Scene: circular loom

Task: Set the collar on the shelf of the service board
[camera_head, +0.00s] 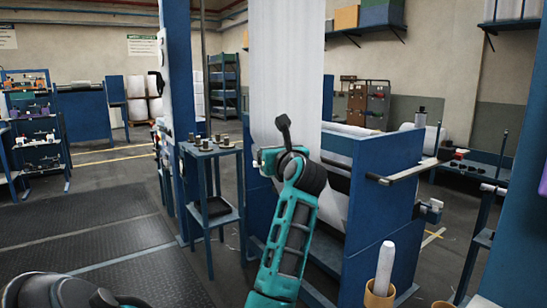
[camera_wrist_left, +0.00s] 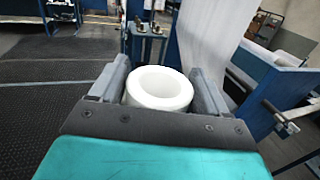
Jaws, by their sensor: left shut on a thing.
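The collar (camera_wrist_left: 160,88) is a thick white ring with a round opening. In the left wrist view it sits between the two grey fingers of my left gripper (camera_wrist_left: 160,76), which are shut on its sides. In the head view my left gripper (camera_head: 266,158) is at the end of the teal arm, in front of the hanging white fabric; the wrist hides the collar there. A blue rack with shelves and small parts (camera_head: 40,140) stands at the far left; I cannot tell whether it is the service board. My right gripper is not in view.
A small blue stand (camera_head: 213,152) with several dark spools on top is left of the white fabric (camera_head: 285,60). The blue loom side panel (camera_head: 382,190) and a roller bar (camera_head: 410,172) are at the right. Dark floor matting (camera_head: 100,250) at the left is clear.

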